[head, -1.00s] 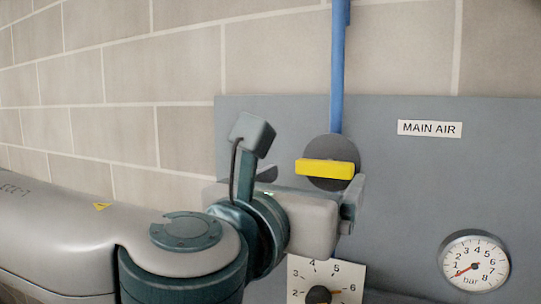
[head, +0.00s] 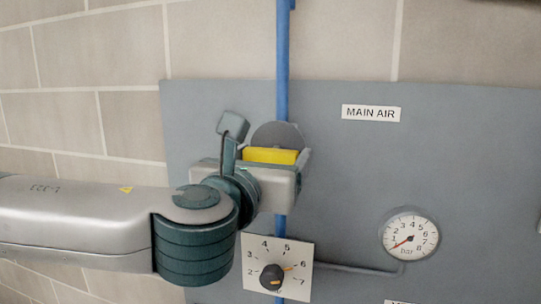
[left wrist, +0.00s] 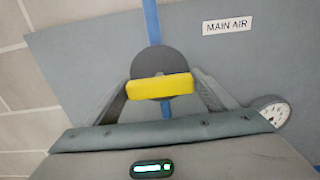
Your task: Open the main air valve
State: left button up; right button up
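The main air valve has a yellow bar handle (head: 270,156) on a dark round disc (head: 277,134), set on a vertical blue pipe (head: 283,60). The handle lies crosswise to the pipe. My left gripper (head: 272,160) is at the valve and hides the handle's lower edge in the head view. In the left wrist view the handle (left wrist: 160,87) lies between the widely spread fingers of the left gripper (left wrist: 160,86), one by each end. Whether the fingertips touch it is unclear. My right gripper is out of view.
A grey panel (head: 350,190) backs the valve, with a MAIN AIR label (head: 371,113) at upper right. A pressure gauge (head: 410,236) has its red needle near the low end. A numbered dial (head: 271,277) sits below the gripper. A brick wall (head: 90,60) is behind.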

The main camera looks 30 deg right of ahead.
pick_arm(q)
jog(key=c, duration=0.6)
jog(key=shift+f, duration=0.1)
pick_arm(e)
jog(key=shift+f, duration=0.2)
